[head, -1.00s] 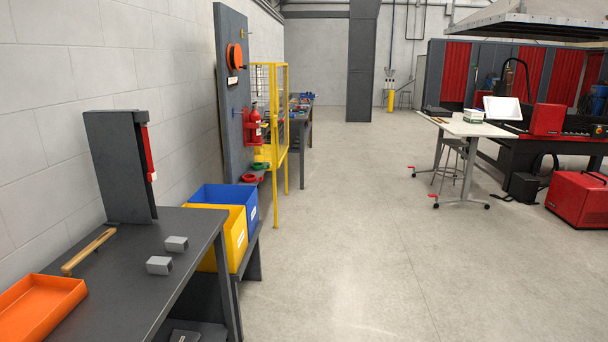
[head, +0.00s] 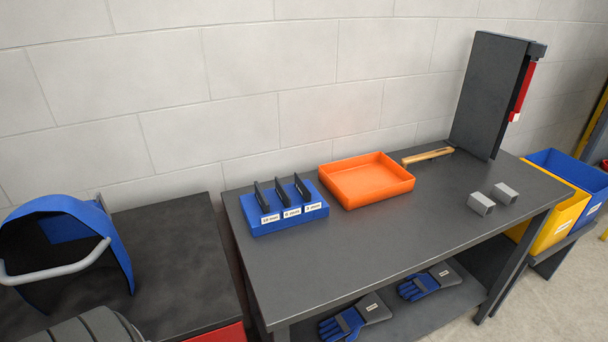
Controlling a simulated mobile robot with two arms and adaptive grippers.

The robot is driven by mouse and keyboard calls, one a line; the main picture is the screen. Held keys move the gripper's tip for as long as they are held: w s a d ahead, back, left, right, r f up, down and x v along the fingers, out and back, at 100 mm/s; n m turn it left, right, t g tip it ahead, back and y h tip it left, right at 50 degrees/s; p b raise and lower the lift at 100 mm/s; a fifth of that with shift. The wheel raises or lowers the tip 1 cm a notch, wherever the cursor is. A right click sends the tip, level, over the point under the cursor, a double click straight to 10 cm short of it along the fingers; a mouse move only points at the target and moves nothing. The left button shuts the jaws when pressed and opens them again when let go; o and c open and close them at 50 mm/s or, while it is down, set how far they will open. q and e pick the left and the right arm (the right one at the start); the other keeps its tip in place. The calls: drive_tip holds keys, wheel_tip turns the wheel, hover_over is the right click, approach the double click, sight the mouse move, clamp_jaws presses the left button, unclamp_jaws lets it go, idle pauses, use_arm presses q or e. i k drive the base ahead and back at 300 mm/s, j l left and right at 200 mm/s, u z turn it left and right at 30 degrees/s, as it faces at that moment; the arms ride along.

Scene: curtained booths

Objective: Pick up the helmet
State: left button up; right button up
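A blue welding helmet (head: 100,225), an open curved shell with a light grey band across its front, sits on the dark left table (head: 185,275) at the left of the head view. Its left side runs close to the picture edge. Part of its near underside is hidden by a dark grey ribbed shape (head: 88,328) at the bottom edge, which I cannot identify.
A dark workbench (head: 375,250) stands right of the helmet's table. It holds a blue rack (head: 285,222), an orange tray (head: 365,182), a wooden-handled tool (head: 428,155) and two grey blocks (head: 481,204). Blue gloves (head: 342,325) lie on its lower shelf. A wall stands behind.

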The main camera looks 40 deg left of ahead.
sight(48, 242)
drive_tip(key=u, duration=2.6)
